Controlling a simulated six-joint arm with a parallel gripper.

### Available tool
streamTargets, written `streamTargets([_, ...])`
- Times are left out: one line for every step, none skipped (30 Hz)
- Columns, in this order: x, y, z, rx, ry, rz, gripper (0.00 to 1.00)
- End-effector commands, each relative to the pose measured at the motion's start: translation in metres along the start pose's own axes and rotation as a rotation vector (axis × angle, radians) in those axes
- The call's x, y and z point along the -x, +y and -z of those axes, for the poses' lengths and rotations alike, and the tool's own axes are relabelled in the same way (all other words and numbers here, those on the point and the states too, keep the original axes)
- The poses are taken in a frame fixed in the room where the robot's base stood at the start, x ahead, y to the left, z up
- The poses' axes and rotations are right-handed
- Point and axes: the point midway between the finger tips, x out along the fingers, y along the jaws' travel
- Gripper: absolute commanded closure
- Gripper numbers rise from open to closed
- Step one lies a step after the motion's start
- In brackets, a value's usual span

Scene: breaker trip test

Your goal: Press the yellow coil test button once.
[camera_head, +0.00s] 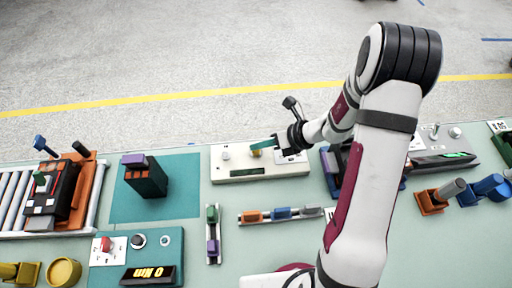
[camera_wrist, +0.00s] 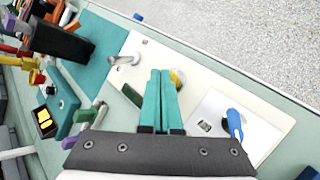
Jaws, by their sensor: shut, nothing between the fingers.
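The yellow coil test button (camera_wrist: 179,79) shows in the wrist view on a cream panel (camera_wrist: 185,52). It peeks out on the right of my fingertips, which hide part of it. In the head view the cream panel (camera_head: 232,173) lies at the back middle of the bench. My gripper (camera_wrist: 160,73) is shut, its two teal fingers side by side with nothing between them. In the head view my gripper (camera_head: 256,147) is over the panel, close to the button. I cannot tell whether the fingertips touch the button.
A metal lever (camera_wrist: 123,60) and a dark display (camera_wrist: 131,96) sit left of my fingers. A white plate with a blue-handled switch (camera_wrist: 236,124) is at the right. A dark breaker block (camera_head: 147,178) stands on a teal mat (camera_head: 180,190) left of the panel.

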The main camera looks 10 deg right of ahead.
Motion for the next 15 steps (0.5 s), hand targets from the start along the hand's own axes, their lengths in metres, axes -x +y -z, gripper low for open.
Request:
streamTargets([-0.0005,-0.0003,0.0004,0.0,0.0,0.0,1.0])
streamTargets([-0.0007,-0.0005,0.0006,0.0,0.0,0.0,1.0])
streamTargets([-0.0011,-0.0008,0.0008,0.0,0.0,0.0,1.0])
streamTargets([-0.0013,-0.0009,0.001,0.001,0.0,0.0,1.0])
streamTargets([-0.0015,-0.0011,0.0012,0.001,0.0,0.0,1.0])
streamTargets([-0.0019,-0.0014,0.0014,0.001,0.0,0.0,1.0])
streamTargets([-0.0021,-0.0015,0.0016,0.001,0.0,0.0,1.0])
streamTargets([-0.0023,-0.0017,0.0017,0.001,0.0,0.0,1.0])
streamTargets([-0.0027,-0.0019,0.002,0.001,0.0,0.0,1.0])
streamTargets([-0.0029,-0.0021,0.0022,0.001,0.0,0.0,1.0])
streamTargets([-0.0031,-0.0023,0.0023,0.001,0.001,0.0,1.0])
streamTargets([-0.0035,-0.0026,0.0026,0.001,0.001,0.0,1.0])
streamTargets([-0.0037,-0.0027,0.0028,0.001,0.001,0.0,1.0])
streamTargets([-0.004,-0.0029,0.003,0.001,0.001,0.0,1.0])
streamTargets([-0.0042,-0.003,0.0032,0.001,0.001,0.0,1.0])
